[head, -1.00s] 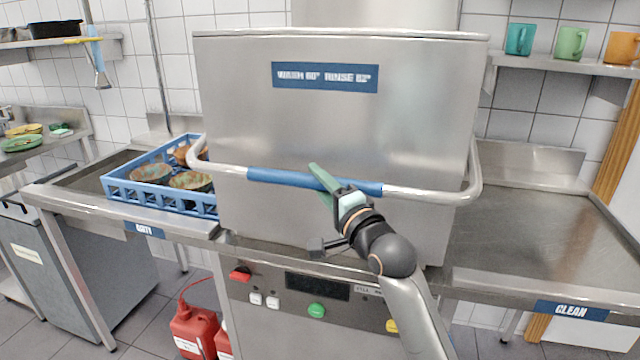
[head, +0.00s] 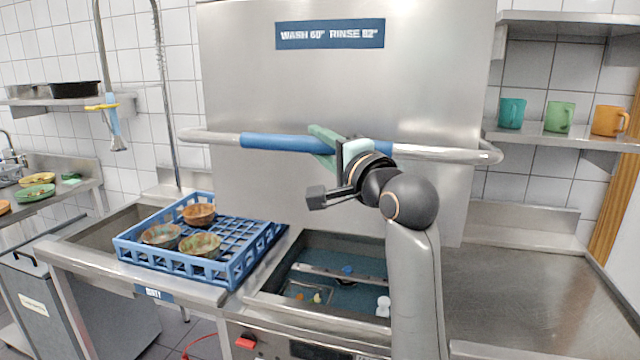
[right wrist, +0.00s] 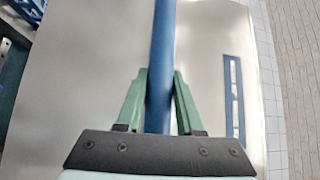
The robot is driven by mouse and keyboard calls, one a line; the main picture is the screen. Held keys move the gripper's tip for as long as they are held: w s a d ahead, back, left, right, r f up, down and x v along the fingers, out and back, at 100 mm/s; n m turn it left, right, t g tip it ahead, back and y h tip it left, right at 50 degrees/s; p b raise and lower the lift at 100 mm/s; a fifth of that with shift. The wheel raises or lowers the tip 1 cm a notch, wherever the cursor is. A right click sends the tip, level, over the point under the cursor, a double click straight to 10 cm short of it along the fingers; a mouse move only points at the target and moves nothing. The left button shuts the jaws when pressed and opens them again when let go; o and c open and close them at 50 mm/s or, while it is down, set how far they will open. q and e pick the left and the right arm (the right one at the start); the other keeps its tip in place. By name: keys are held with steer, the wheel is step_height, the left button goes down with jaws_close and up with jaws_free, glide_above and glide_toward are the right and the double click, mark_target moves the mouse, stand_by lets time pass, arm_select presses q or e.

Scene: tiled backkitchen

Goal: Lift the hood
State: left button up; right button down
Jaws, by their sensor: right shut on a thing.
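The steel hood (head: 340,85) of the dishwasher is raised part way, with its lower edge above the open wash chamber (head: 335,275). A bar handle with a blue grip (head: 285,142) runs across its front. In the right wrist view the two green fingers (right wrist: 159,100) stand on either side of the blue bar (right wrist: 162,60). My left gripper is not in view.
A blue rack (head: 225,250) with several bowls stands on the left counter, beside the chamber. The right counter (head: 520,290) is clear. A shelf (head: 560,138) with three mugs is on the right wall, near the hood. Small coloured bits lie in the chamber.

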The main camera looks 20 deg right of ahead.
steer(key=shift+m+g, duration=0.3)
steer(key=shift+m, duration=0.1)
steer(key=r, duration=0.4)
steer(key=w+d+r, duration=0.1)
steer(key=r, duration=0.3)
steer(key=w+r, duration=0.1)
steer(key=r, duration=0.3)
steer(key=shift+d+r, duration=0.25)
steer(key=shift+r, duration=0.1)
steer(key=shift+d+r, duration=0.2)
steer(key=shift+r, duration=0.55)
steer(key=c, duration=0.9)
jaws_free()
steer(key=shift+o, duration=1.4)
steer(key=shift+w, duration=0.15)
steer(key=shift+o, duration=0.3)
steer(key=shift+f, duration=0.15)
steer(key=shift+a+f, duration=0.1)
